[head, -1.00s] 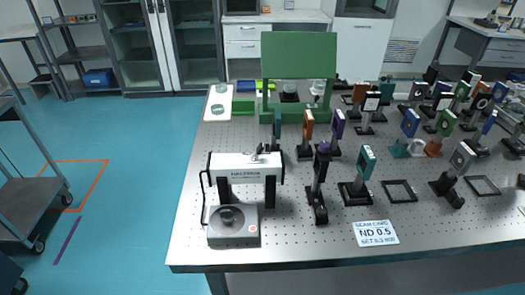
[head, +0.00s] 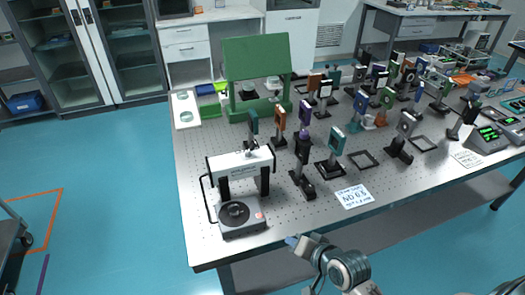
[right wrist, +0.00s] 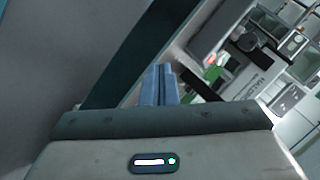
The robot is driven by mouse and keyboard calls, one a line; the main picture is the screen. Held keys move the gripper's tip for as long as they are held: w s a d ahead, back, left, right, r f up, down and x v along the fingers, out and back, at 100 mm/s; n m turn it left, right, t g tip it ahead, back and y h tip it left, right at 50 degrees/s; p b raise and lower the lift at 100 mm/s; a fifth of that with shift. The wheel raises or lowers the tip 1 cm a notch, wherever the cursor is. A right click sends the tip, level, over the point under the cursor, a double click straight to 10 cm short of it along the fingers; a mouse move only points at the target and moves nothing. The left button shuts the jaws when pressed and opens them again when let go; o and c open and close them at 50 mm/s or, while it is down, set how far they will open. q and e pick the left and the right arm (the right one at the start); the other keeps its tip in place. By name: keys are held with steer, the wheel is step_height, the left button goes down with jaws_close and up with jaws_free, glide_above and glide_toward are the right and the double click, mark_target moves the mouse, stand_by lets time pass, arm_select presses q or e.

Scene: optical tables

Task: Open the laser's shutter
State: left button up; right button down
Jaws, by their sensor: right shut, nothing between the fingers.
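The laser (head: 240,164) is a white box with dark lettering, raised on black posts at the front left of the optical table (head: 190,165). A small metal fitting (head: 250,147) stands on its top; I cannot tell whether it is the shutter or how it is set. Part of the laser's lettered side also shows, tilted, in the right wrist view (right wrist: 262,82). My right gripper (head: 294,241) is shut and empty, in front of the table's near edge, to the right of and nearer than the laser. Its blue-grey fingers are together in the right wrist view (right wrist: 159,84). My left gripper is out of view.
A grey box with a round black dial (head: 240,215) sits before the laser, with a black cable beside it. Post-mounted optics crowd the right, including a purple-topped one (head: 303,150). A card reading ND 0.5 (head: 355,196) lies flat. A green panel (head: 257,60) stands behind.

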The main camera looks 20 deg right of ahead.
steer(key=w+r+m+t+y, duration=0.1)
steer(key=w+r+m+t, duration=0.4)
steer(key=w+r+m, duration=0.25)
steer(key=m+t, duration=0.3)
steer(key=m, duration=0.3)
glide_toward(265, 158)
step_height(265, 158, up, 2)
steer(key=shift+s+a+r+m+t, duration=0.15)
steer(key=shift+r+m+t, duration=0.15)
steer(key=shift+t, duration=0.1)
steer(key=p+x, duration=0.2)
steer(key=x, duration=0.8)
steer(key=shift+f, duration=0.15)
